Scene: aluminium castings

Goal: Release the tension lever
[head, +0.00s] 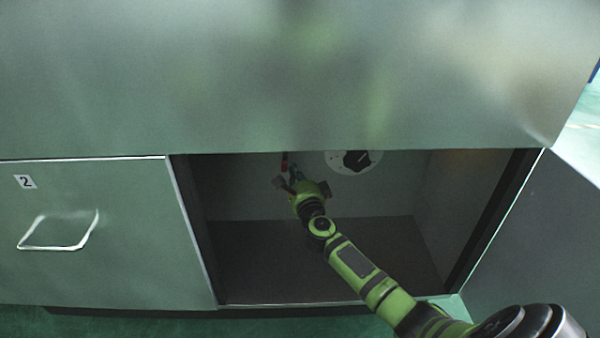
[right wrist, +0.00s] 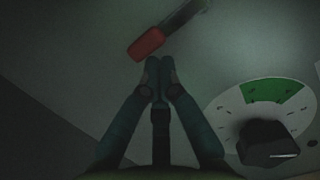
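The tension lever has a red handle (right wrist: 147,43) on a dark metal bar (right wrist: 183,14); the bar runs up and right in the right wrist view. In the head view the lever's red part (head: 285,160) shows small on the back wall inside the open compartment. My right gripper (right wrist: 160,64) has its fingertips together, just below the red handle, with nothing seen between them. Whether the tips touch the handle I cannot tell. The right gripper (head: 289,178) also shows in the head view, reaching into the compartment. My left gripper is not in view.
A white dial (head: 352,162) with a black knob (right wrist: 268,142) and a green sector (right wrist: 270,90) sits right of the lever. The compartment's side walls and floor (head: 270,265) enclose my arm. A closed panel marked 2 with a handle (head: 58,247) is at left.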

